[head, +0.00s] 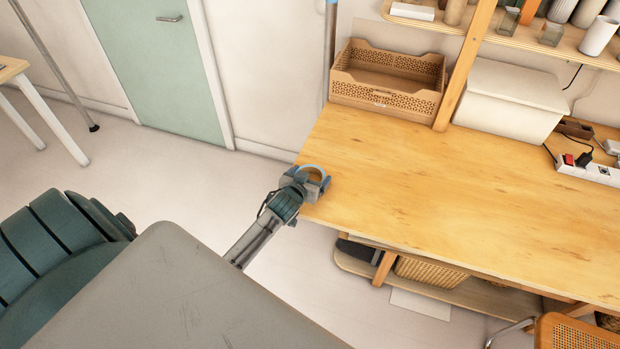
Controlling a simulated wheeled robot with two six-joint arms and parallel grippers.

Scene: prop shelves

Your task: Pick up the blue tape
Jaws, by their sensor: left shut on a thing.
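The blue tape (314,168) is a light blue ring at the near left corner of the wooden table. My left gripper (313,180) is shut on it, and the fingers cover the lower part of the ring. I cannot tell whether the tape touches the table top or is held just above it. My right gripper is not in view.
The wooden table (430,190) is mostly clear. A brown perforated crate (385,98) and a white box (508,105) stand at its back. A power strip (588,173) lies at the right. A lower shelf (460,294) holds a woven basket (430,271).

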